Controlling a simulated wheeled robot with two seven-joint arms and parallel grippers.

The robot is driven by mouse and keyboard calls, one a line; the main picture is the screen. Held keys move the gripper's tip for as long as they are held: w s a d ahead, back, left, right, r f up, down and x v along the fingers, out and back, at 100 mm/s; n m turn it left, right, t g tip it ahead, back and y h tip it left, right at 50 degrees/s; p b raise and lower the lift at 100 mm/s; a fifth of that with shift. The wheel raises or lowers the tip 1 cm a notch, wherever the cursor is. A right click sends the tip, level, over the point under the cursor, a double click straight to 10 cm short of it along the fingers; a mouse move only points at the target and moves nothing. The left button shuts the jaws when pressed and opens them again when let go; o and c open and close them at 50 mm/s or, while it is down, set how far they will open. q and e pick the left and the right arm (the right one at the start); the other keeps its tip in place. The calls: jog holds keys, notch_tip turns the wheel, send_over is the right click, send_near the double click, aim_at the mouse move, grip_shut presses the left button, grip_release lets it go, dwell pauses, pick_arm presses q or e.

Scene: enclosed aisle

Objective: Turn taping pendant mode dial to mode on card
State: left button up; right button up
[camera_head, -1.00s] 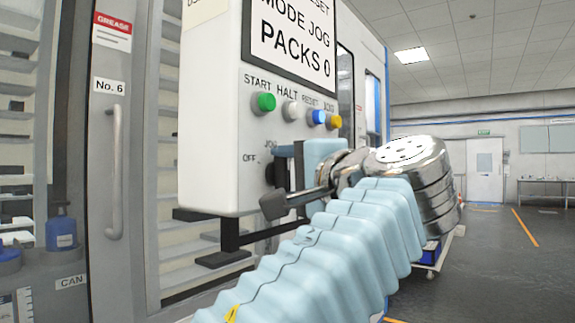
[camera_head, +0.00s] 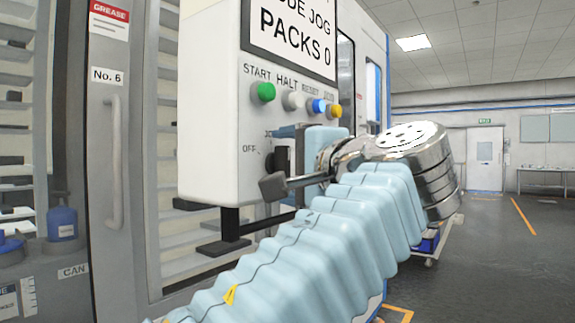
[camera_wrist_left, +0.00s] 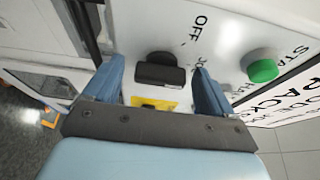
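The pendant (camera_head: 212,120) is a white box with a display card (camera_head: 292,35) whose visible text ends "JOG" and "PACKS 0". Its mode dial is a black knob, beside printed "OFF" and partly cut-off "JO" labels. In the left wrist view the dial (camera_wrist_left: 160,70) lies between two blue fingers, with visible gaps on both sides. My left gripper (camera_wrist_left: 158,82) is open around the dial. In the head view the left gripper (camera_head: 292,150) covers most of the dial and the labels near it. My right gripper is not in view.
Green (camera_head: 263,92), white (camera_head: 293,100), blue (camera_head: 318,105) and yellow (camera_head: 335,111) buttons sit just above the gripper. A black bracket (camera_head: 230,230) is under the pendant. A cabinet door with a handle (camera_head: 115,160) stands left. The floor (camera_head: 480,260) at right is open.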

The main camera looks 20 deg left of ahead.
pick_arm(q)
jog(key=v, duration=1.3)
jog(key=shift+s+d, duration=0.25)
jog(key=shift+s, duration=0.05)
